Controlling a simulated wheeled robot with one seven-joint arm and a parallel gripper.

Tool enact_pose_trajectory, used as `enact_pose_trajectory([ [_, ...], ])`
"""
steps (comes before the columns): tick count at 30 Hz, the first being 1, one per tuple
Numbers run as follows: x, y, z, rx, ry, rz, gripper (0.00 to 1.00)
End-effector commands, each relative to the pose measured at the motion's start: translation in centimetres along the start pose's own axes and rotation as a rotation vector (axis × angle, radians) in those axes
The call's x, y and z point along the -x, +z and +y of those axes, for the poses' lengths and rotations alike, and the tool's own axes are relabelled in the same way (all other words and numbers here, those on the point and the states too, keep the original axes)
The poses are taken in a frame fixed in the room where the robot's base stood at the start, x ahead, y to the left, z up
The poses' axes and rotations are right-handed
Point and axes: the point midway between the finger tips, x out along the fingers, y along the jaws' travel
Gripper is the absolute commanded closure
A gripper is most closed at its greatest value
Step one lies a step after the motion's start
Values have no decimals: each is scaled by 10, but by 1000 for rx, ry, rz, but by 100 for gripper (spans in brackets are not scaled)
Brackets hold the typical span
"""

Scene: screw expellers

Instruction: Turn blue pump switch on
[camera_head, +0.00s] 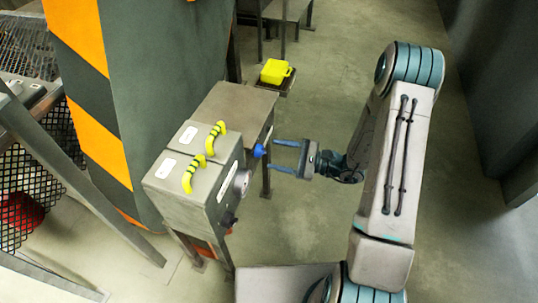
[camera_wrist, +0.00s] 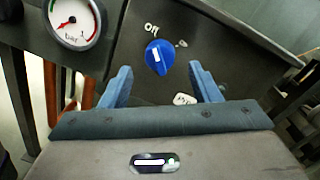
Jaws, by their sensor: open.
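The blue pump switch (camera_head: 259,150) is a round knob on the side face of a grey metal box. In the wrist view the blue knob (camera_wrist: 160,56) carries a white mark, with an "Off" label above it on the left and another label, partly hidden, below it on the right. My gripper (camera_head: 274,156) is open, its blue fingers pointing at the knob from the right. In the wrist view the gripper's fingertips (camera_wrist: 158,72) stand to either side of the knob. Whether they touch it cannot be told, but a gap shows on each side.
A pressure gauge (camera_wrist: 75,22) sits left of the knob on the same machine. Yellow-and-black handles (camera_head: 189,177) stand on the grey box top (camera_head: 176,190). A yellow case (camera_head: 276,72) lies on a stand behind. A striped orange pillar (camera_head: 88,100) rises at left. Floor at right is clear.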

Motion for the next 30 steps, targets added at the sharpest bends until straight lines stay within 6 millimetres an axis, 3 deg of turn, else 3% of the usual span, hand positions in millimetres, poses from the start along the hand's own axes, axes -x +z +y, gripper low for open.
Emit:
enact_pose_trajectory([
  [6,-28,0,0,2,2,0,44],
  [17,-34,0,0,0,0,1,44],
  [18,-34,0,0,0,0,1,46],
  [23,-34,0,0,0,0,1,89],
  [30,-33,1,0,-10,0,0,88],
])
